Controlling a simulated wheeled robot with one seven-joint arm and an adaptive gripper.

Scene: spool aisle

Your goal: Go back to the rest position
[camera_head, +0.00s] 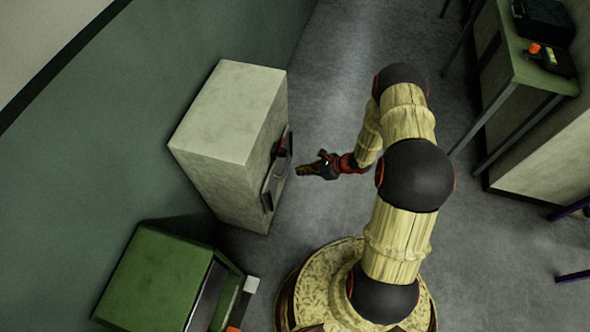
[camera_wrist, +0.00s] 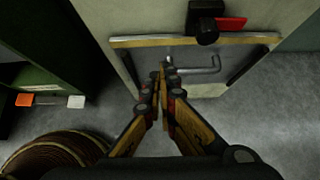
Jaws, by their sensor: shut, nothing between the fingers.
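My gripper (camera_head: 304,171) is shut and empty in the head view, at the end of my bent arm, just right of the pale cabinet's front. In the wrist view my gripper (camera_wrist: 167,68) points at the cabinet front, its fingertips together. A grey bar handle (camera_wrist: 200,72) shows close to the fingertips; I cannot tell whether they touch it. The pale cabinet (camera_head: 232,130) stands against the green wall. Its front carries a dark fixture with a red part (camera_wrist: 231,23), above the handle in the wrist view.
A green open-fronted cabinet (camera_head: 158,279) stands at lower left, with orange and white pieces at its edge. A green table (camera_head: 528,72) at upper right bears a dark case (camera_head: 543,20) and a small device. The grey floor (camera_head: 330,75) between is clear.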

